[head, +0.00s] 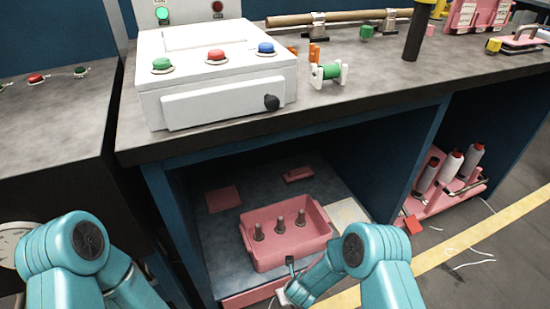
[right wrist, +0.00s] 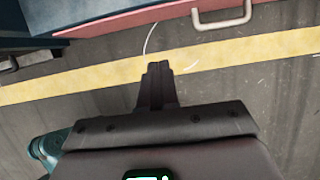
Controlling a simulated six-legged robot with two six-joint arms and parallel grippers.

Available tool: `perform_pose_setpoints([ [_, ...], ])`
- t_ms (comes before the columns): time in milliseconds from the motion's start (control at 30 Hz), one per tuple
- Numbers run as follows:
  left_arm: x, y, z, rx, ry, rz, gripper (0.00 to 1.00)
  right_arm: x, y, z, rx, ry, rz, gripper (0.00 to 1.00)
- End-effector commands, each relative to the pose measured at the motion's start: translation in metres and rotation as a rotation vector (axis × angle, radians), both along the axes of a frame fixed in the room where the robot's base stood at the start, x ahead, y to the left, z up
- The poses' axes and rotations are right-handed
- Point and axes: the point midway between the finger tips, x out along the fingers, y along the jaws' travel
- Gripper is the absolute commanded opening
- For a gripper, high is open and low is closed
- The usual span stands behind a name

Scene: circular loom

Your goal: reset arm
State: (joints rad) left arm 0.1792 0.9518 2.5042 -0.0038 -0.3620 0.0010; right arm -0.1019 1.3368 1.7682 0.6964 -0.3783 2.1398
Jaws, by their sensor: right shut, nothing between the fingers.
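My right gripper (right wrist: 157,75) is shut and empty in the right wrist view. Its dark fingers are together above the grey floor and the yellow floor line. In the head view my right arm reaches in at the lower right, in front of the open shelf. My left arm is bent at the lower left of the head view, and its gripper is out of the picture.
A pink tray (head: 262,258) with upright metal pegs stands in the open shelf. A pink drawer front with a pale handle (right wrist: 222,22) is close ahead. A white control box (head: 215,75) and green spool (head: 330,72) are on the bench. The floor (right wrist: 240,90) is mostly clear.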

Motion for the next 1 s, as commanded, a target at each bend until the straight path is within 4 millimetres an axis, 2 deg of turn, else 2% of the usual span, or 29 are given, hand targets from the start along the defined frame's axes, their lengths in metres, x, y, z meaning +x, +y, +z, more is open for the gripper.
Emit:
perform_pose_setpoints([
  [100, 0.000, 0.000, 0.000, 0.000, 0.000, 0.000, 0.42, 0.013, -0.029, 0.012, 0.002, -0.017, -0.066, 0.00],
  [133, 0.000, 0.000, 0.000, 0.000, 0.000, 0.000, 0.42, 0.010, -0.042, 0.017, 0.001, -0.010, -0.077, 0.00],
  [200, 0.000, 0.000, 0.000, 0.000, 0.000, 0.000, 0.42, -0.012, -0.068, 0.028, -0.014, 0.014, -0.018, 0.00],
  [333, 0.000, 0.000, 0.000, 0.000, 0.000, 0.000, 0.42, -0.060, -0.089, 0.043, -0.107, 0.018, 0.405, 0.00],
  [500, 0.000, 0.000, 0.000, 0.000, 0.000, 0.001, 0.42, -0.119, -0.093, 0.061, -0.203, -0.040, 1.046, 0.00],
  [700, 0.000, 0.000, 0.000, 0.000, 0.000, 0.001, 0.42, -0.176, -0.080, 0.078, -0.282, -0.209, 1.783, 0.00],
  [833, 0.000, 0.000, 0.000, 0.000, 0.000, 0.001, 0.42, -0.197, -0.072, 0.082, -0.321, -0.332, 2.126, 0.00],
  [1000, 0.000, 0.000, 0.000, 0.000, 0.000, 0.001, 0.42, -0.200, -0.069, 0.083, -0.414, -0.477, 2.451, 0.00],
])
